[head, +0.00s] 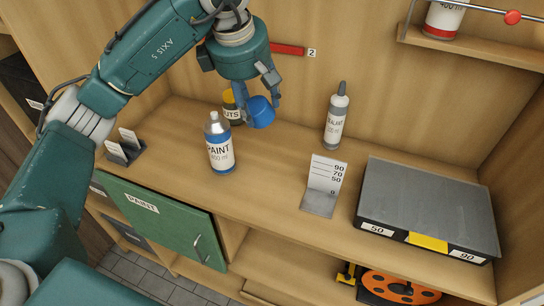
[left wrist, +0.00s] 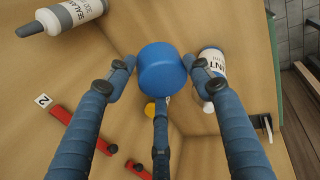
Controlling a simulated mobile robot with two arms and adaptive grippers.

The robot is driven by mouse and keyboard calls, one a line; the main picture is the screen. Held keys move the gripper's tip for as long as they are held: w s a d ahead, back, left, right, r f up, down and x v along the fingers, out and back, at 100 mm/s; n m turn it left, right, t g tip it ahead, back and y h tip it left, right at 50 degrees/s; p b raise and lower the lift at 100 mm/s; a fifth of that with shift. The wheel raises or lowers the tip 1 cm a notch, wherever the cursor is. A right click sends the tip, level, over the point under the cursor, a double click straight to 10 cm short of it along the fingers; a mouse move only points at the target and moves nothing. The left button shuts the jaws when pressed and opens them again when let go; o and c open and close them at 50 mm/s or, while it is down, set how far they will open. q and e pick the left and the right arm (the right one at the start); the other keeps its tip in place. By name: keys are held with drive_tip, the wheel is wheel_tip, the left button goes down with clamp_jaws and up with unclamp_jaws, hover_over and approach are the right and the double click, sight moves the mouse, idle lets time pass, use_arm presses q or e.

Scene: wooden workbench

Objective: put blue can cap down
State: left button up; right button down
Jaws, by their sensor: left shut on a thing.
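The blue can cap (head: 260,112) is held in the air above the back part of the workbench. My left gripper (head: 258,98) is shut on it, and in the left wrist view the cap (left wrist: 163,70) sits between the gripper fingers (left wrist: 155,85). The blue paint can (head: 219,147) stands upright on the bench, left of and nearer than the cap, with its grey-white top bare. In the left wrist view the paint can (left wrist: 212,63) shows beside the right finger. My right gripper is not in view.
A can with a yellow top (head: 230,105) stands behind the cap. A sealant bottle (head: 336,117), a scale card stand (head: 323,186) and a grey-lidded case (head: 428,205) stand to the right. Bench space between paint can and card stand is clear.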

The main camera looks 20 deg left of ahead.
sight(252, 113)
use_arm(q)
drive_tip(key=f, duration=0.2)
drive_tip(key=f+p, duration=0.1)
drive_tip(key=f, duration=0.1)
drive_tip(key=shift+a+f, duration=0.2)
drive_tip(key=shift+f, duration=0.2)
drive_tip(key=f, duration=0.3)
drive_tip(key=f+p, duration=0.1)
drive_tip(key=f, duration=0.2)
drive_tip(key=f+p, duration=0.1)
drive_tip(key=f, duration=0.2)
drive_tip(key=shift+d+f, duration=0.2)
drive_tip(key=shift+d, duration=0.1)
drive_tip(key=shift+f, duration=0.3)
drive_tip(key=shift+c, duration=0.2)
drive_tip(key=shift+f, duration=0.25)
drive_tip(key=shift+o, duration=0.2)
drive_tip(key=shift+f+b, duration=0.25)
drive_tip(key=shift+b, duration=0.4)
drive_tip(key=o, duration=0.7)
drive_tip(key=shift+o, duration=0.2)
drive_tip(key=shift+r, duration=0.1)
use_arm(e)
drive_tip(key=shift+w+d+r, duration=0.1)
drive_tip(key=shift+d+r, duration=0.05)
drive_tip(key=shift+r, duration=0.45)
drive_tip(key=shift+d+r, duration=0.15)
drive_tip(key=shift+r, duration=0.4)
